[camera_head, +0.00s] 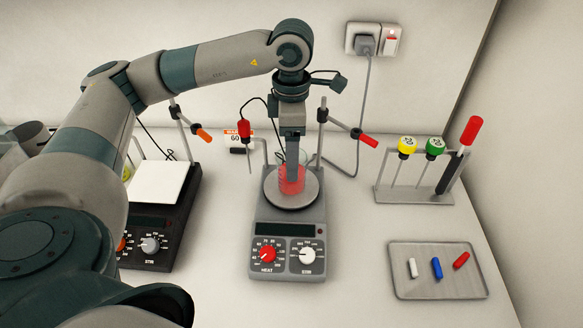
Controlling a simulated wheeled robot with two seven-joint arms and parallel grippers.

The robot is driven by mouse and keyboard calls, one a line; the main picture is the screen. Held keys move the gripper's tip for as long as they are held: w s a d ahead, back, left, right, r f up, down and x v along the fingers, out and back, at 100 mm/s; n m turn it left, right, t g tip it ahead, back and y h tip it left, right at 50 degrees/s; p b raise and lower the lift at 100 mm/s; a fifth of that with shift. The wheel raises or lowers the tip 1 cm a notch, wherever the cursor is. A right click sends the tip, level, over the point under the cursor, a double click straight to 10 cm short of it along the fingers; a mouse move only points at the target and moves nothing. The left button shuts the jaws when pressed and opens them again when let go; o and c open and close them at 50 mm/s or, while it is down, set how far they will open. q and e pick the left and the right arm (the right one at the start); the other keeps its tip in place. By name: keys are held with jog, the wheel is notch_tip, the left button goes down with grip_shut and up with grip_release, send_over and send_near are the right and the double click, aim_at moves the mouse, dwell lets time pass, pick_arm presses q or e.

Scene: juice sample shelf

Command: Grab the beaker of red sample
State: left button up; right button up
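The beaker of red sample (291,182) stands upright on the round plate of the grey hotplate stirrer (288,235). It is clear glass with red liquid in its lower part. My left arm comes in from the left, and its gripper (292,157) points straight down at the beaker's top. The fingers are seen edge-on and overlap the beaker's upper part, so I cannot tell whether they are open or touch the glass. My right gripper is not in view.
A red-capped probe (244,130) hangs just left of the beaker, and a stand rod (321,140) rises behind right. A black stirrer (150,240) stands left. A tool rack (412,197) and a metal tray (405,285) with stir bars are right. The front table is clear.

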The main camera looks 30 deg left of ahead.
pick_arm(q)
jog(key=shift+s+f+p, duration=0.1)
jog(key=shift+f+p, duration=0.25)
jog(key=shift+f, duration=1)
jog(key=shift+c, duration=0.3)
jog(key=c, duration=1.3)
jog(key=shift+o, duration=0.2)
jog(key=shift+r, duration=0.3)
